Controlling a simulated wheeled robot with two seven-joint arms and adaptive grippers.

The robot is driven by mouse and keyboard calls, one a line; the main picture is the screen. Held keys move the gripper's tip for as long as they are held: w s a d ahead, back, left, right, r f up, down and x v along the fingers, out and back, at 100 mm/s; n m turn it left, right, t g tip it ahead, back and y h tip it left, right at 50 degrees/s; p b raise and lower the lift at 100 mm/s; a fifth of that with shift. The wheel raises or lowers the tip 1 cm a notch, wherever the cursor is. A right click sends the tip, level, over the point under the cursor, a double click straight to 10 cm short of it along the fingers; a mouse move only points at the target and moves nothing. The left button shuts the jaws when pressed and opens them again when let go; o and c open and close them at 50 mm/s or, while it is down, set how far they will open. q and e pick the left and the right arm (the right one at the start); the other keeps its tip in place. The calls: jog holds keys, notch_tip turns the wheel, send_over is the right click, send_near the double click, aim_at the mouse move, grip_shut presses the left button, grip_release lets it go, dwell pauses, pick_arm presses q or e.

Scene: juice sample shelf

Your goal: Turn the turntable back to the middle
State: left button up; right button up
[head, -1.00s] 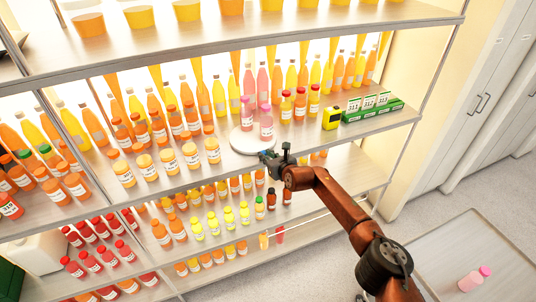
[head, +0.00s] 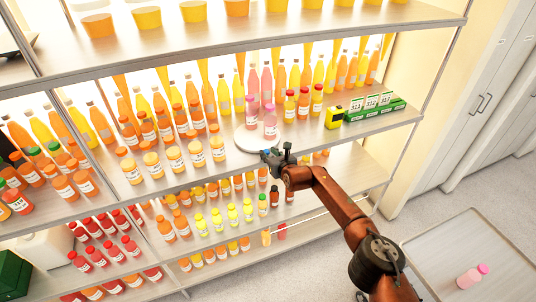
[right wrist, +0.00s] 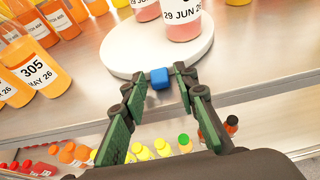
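The turntable is a white round disc (head: 243,140) at the front edge of the middle shelf. Two pink bottles with pink caps (head: 270,124) stand on it. It also shows in the right wrist view (right wrist: 116,56), with a blue knob (right wrist: 159,78) at its near rim. My right gripper (head: 276,155) is at the disc's front edge. In the right wrist view my right gripper (right wrist: 159,82) is open, with the blue knob between its fingertips and gaps not clearly visible. My left gripper is not in view.
Orange-capped bottles (head: 217,150) stand close left of the turntable; red-capped bottles (head: 289,106) stand right of it. A yellow device (head: 334,117) and a green rack (head: 372,108) are further right. Below is a shelf of small bottles. A pink-capped bottle (head: 472,277) lies on a grey surface at lower right.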

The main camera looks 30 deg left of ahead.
jog(key=shift+o, duration=0.7)
jog(key=shift+f, duration=0.1)
jog(key=shift+r, duration=0.2)
notch_tip(320, 180, up, 10)
jog(key=shift+f, duration=0.2)
jog(key=shift+s+a, duration=0.1)
